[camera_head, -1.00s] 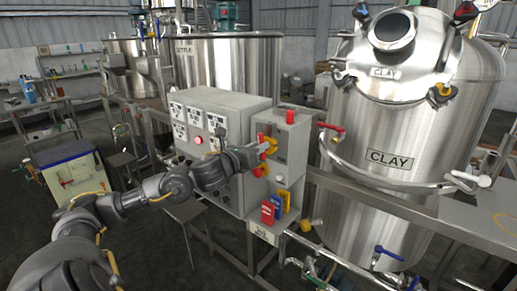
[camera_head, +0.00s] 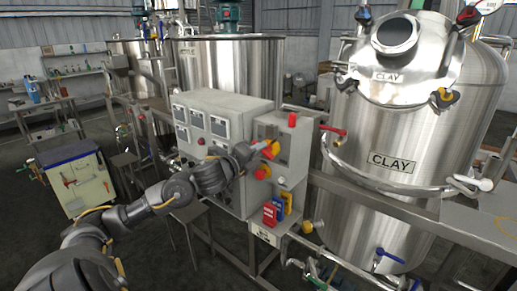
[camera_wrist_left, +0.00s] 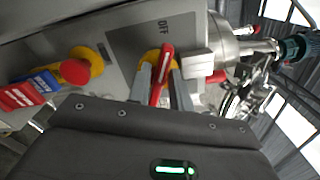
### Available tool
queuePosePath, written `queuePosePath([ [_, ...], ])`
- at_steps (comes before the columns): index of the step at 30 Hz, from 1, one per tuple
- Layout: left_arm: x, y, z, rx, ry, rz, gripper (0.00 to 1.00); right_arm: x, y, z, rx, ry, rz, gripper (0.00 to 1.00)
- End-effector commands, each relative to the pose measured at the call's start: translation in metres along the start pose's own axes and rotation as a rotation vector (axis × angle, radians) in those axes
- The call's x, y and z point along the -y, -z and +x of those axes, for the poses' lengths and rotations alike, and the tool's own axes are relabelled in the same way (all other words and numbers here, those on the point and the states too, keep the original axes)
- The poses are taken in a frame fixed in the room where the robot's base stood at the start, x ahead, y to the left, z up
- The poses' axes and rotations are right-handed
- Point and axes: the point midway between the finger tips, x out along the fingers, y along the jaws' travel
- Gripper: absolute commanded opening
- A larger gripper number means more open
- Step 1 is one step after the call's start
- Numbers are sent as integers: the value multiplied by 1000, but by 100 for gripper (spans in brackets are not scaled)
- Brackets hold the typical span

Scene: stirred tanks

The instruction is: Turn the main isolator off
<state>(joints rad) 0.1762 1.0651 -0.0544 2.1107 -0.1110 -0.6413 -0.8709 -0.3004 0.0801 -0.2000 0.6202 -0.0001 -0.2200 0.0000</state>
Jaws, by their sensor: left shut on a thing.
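The main isolator is a red handle on a yellow round base (camera_head: 271,148), on the front of a grey box (camera_head: 296,140). In the left wrist view the red handle (camera_wrist_left: 163,68) lies between my two finger pads, slanted, with its far end towards the OFF mark (camera_wrist_left: 163,25). My left gripper (camera_head: 262,147) is shut on this handle. It also shows in the left wrist view (camera_wrist_left: 160,88). The gripper hides part of the handle and base in the head view. My right gripper is not in view.
A red button on yellow (camera_head: 263,172) sits just below the handle. Red (camera_head: 269,213) and blue (camera_head: 278,207) tags hang lower. A grey control panel (camera_head: 225,98) stands left, close to my arm. The steel CLAY tank (camera_head: 405,190) stands right, with pipes and valves around it.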

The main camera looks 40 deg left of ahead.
Motion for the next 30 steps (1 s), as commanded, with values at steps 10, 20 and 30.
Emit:
queuePosePath([
  [10,-2,0,0,0,-1,-274,0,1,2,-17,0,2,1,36],
  [20,-5,1,0,1,-2,-413,0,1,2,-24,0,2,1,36],
  [30,-6,2,0,0,-2,-445,0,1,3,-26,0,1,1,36],
])
